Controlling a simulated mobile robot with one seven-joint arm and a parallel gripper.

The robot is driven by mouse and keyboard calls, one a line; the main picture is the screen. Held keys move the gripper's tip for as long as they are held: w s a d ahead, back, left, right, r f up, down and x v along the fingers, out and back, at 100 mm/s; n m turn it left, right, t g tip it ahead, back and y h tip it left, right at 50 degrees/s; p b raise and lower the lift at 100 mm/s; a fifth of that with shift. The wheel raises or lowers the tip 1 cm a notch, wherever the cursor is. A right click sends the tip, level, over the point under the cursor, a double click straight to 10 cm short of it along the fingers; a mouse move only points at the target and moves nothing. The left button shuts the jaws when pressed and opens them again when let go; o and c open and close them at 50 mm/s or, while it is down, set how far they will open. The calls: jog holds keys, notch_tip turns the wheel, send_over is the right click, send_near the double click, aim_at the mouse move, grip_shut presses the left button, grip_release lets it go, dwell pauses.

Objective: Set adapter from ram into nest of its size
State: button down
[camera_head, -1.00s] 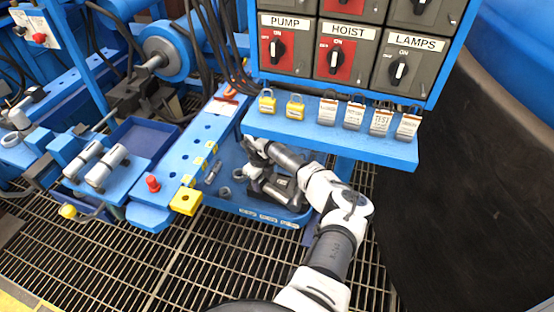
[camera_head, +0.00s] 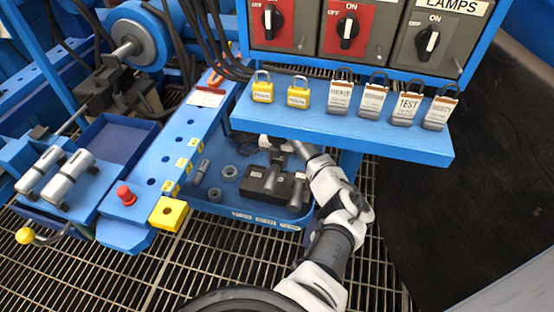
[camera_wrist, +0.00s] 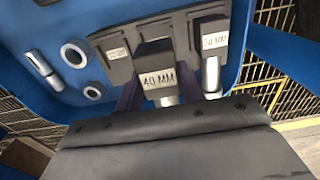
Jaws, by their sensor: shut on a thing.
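The dark nest block (camera_head: 258,184) sits in the blue tray (camera_head: 222,208) below the switch shelf, with silver cylinders standing at it. In the wrist view, a dark block marked 40 MM (camera_wrist: 155,62) with a silver part beneath it lies between the fingers of my gripper (camera_wrist: 160,85). My gripper is shut on this 40 MM adapter, over the nest area. A 50 MM piece (camera_wrist: 212,42) with a silver cylinder stands to its right, and a smaller label plate (camera_wrist: 116,53) lies to its left. I cannot tell whether the held adapter is seated.
The blue shelf (camera_head: 340,132) with yellow and grey padlocks overhangs the tray. Rings (camera_wrist: 73,53) and a silver pin (camera_wrist: 43,70) lie in the tray left of the nest. A blue bench with a red button (camera_head: 125,194) and yellow block (camera_head: 168,213) stands left.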

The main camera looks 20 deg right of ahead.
jog(key=shift+f+b, duration=1.75)
jog(key=shift+b, duration=0.25)
jog(key=shift+w+f, duration=0.1)
jog(key=shift+f, duration=0.85)
jog(key=shift+p, duration=0.9)
jog(key=shift+f, duration=0.85)
jog(key=c, duration=1)
grip_release()
jog(key=shift+o, duration=0.9)
